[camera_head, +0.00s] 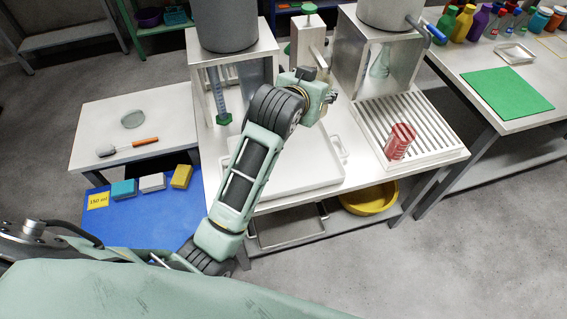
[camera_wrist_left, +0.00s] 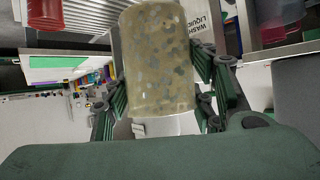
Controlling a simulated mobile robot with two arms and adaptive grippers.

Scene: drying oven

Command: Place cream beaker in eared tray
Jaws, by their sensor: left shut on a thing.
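A cream beaker with grey-brown speckles (camera_wrist_left: 160,62) fills the middle of the left wrist view. My left gripper (camera_wrist_left: 166,85) is shut on it, with a finger on each side. In the head view my left arm reaches over the middle table, and its gripper (camera_head: 322,96) is above the far part of the white tray; the beaker is hidden there. The white eared tray (camera_head: 300,178) lies on that table, with an ear (camera_head: 341,148) showing at its right side. My arm covers part of the tray. My right gripper is not in view.
A red ribbed beaker (camera_head: 400,141) stands on the slatted drain rack (camera_head: 428,132) to the right. Metal stands with grey vessels (camera_head: 226,25) rise behind the tray. A low table (camera_head: 95,125) at left holds a glass dish (camera_head: 132,119) and a brush.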

